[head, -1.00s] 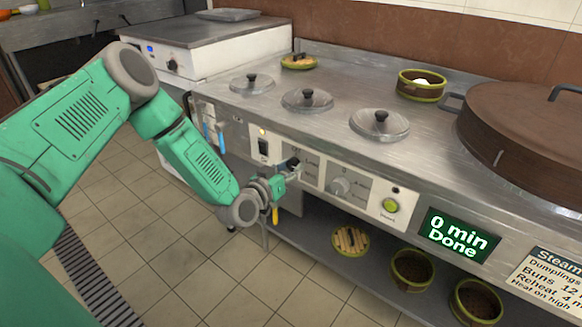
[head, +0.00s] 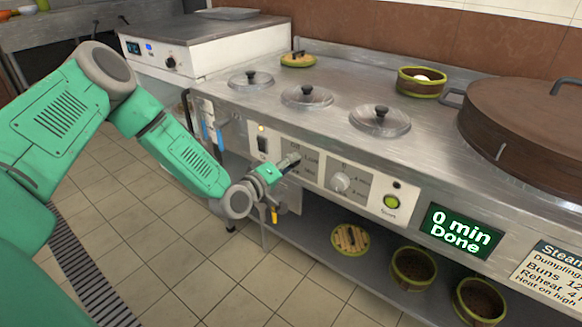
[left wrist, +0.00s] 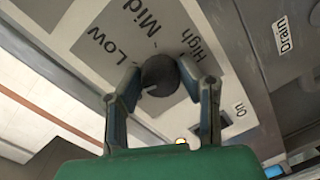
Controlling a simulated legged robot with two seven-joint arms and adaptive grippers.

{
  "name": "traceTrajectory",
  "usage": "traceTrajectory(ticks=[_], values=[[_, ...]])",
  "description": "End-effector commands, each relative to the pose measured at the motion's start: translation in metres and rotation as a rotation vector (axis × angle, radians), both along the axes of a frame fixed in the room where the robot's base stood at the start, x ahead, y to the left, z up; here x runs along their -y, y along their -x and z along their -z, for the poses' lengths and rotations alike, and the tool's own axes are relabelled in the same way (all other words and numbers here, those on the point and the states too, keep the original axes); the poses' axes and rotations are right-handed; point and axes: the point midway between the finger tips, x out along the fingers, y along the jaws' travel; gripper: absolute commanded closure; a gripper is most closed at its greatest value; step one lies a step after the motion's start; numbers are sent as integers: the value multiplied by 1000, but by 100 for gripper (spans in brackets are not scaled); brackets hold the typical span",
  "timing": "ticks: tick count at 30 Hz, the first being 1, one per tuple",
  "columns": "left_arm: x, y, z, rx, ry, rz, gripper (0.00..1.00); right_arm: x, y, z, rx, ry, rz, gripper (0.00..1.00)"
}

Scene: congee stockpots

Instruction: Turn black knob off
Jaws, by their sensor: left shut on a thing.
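The black knob (left wrist: 160,76) is on a grey dial panel marked Low, Mid and High in the left wrist view. My left gripper (left wrist: 162,80) has one finger on each side of the knob and is shut on it. A small light mark shows on the knob's near edge; I cannot tell its exact setting. In the head view my left gripper (head: 290,160) reaches the stove's front panel (head: 325,177) and hides the knob. My right gripper is not in view.
A light grey knob (head: 340,183), a green-lit button (head: 391,202) and a display reading "0 min Done" (head: 459,233) lie to the right. A dark switch (head: 263,145) is left of the gripper. Lidded pots (head: 306,96) stand above; bamboo baskets (head: 413,268) sit on the shelf below.

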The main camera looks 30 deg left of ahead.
Motion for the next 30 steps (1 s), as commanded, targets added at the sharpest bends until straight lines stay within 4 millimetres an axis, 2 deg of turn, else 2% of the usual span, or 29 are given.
traceTrajectory(ticks=[1,12,30], values=[[-7,-3,-2,9,34,-16,97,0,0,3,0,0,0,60],[-8,-3,-2,-7,232,-18,97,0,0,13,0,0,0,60],[-8,-3,-2,-13,282,-19,97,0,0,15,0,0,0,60]])
